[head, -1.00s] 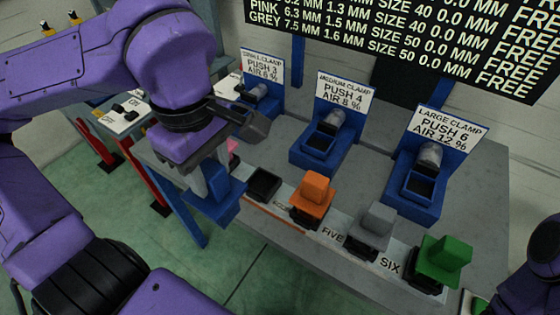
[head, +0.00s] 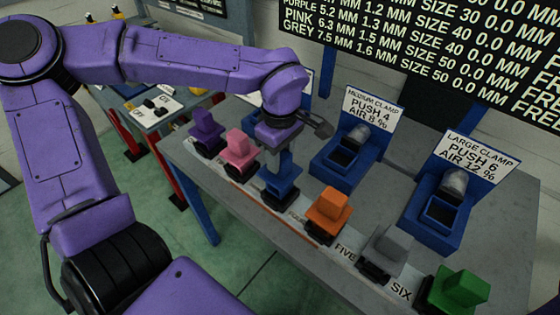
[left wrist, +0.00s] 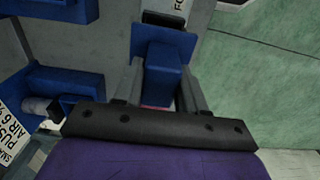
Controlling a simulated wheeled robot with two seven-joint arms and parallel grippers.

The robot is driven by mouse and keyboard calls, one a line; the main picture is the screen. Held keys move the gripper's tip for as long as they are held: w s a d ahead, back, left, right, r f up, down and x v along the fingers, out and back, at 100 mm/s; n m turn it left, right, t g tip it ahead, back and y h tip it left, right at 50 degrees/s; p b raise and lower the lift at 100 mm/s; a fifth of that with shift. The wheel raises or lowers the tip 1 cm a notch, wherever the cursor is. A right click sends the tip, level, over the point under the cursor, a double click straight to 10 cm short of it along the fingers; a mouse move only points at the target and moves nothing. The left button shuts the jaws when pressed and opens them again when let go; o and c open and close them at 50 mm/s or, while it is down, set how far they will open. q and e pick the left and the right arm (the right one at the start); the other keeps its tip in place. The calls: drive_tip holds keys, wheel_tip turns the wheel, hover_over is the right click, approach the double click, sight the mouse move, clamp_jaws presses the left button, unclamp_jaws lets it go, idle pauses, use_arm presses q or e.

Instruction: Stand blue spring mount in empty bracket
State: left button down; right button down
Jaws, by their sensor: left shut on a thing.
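The blue spring mount (head: 280,187) is upright at the black bracket (head: 272,204) in the row on the bench, between the pink and orange mounts. My left gripper (head: 284,163) points down and is shut on its upper block. In the left wrist view the blue mount (left wrist: 163,68) sits between the two grey fingers (left wrist: 162,88). A dark part of the bracket (left wrist: 163,19) shows past the mount's edge. The mount hides most of the bracket, so I cannot tell whether it is seated or just above. My right gripper is out of view.
Purple (head: 206,128), pink (head: 242,150), orange (head: 329,212), grey (head: 386,250) and green (head: 460,287) mounts stand in the same row. The medium clamp (head: 345,155) and large clamp (head: 440,210) stand behind. Bare grey bench lies between row and clamps.

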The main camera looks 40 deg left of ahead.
use_arm(q)
drive_tip(key=shift+s+f, duration=0.15)
drive_tip(key=shift+f, duration=1.05)
drive_tip(key=shift+w+f, duration=0.1)
drive_tip(key=shift+w, duration=0.2)
drive_tip(key=shift+s, duration=0.2)
drive_tip(key=c, duration=0.6)
unclamp_jaws()
drive_tip(key=shift+f, duration=0.15)
drive_tip(key=shift+c, duration=0.2)
wheel_tip(320, 180, up, 12)
drive_tip(key=shift+r, duration=0.2)
